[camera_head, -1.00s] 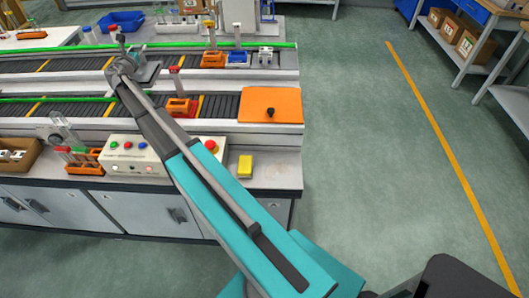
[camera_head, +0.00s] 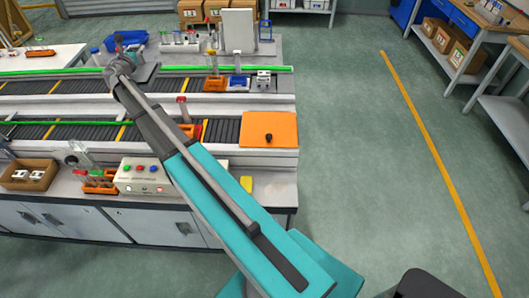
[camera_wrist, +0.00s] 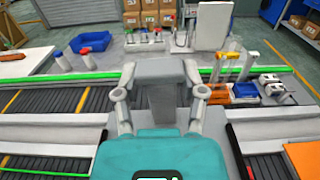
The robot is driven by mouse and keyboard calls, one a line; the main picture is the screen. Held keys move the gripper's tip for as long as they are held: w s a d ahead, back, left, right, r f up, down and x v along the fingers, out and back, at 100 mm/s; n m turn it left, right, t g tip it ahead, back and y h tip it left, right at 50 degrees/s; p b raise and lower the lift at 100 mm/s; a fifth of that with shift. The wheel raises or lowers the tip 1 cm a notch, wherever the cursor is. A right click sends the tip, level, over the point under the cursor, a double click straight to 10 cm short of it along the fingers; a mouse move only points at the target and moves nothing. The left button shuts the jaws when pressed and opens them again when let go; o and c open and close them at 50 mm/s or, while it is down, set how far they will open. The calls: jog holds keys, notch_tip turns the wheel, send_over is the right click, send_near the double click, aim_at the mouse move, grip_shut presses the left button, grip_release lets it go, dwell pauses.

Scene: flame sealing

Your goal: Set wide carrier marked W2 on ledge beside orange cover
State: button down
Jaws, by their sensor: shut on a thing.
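My gripper (camera_wrist: 160,92) is shut on a grey piece (camera_wrist: 160,70), whose broad top shows between the fingers in the wrist view. No W2 mark is readable on it, so I cannot tell for sure that it is the wide carrier. In the head view my gripper (camera_head: 122,62) is held out over the conveyors at the left, with a flat grey piece (camera_head: 146,73) beside it. The orange cover (camera_head: 269,129) with a black knob lies at the right end of the near conveyor. A bare grey ledge (camera_head: 262,157) runs along its front side.
An orange holder (camera_head: 213,84), a blue holder (camera_head: 238,83) and a white block (camera_head: 263,80) stand on the far conveyor. A control box (camera_head: 140,177) and tube rack (camera_head: 97,181) stand in front. A yellow block (camera_head: 246,184) lies on the bench. Floor at right is clear.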

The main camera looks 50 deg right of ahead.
jog(key=shift+r+p, duration=0.45)
jog(key=shift+r, duration=0.35)
jog(key=shift+a, duration=0.1)
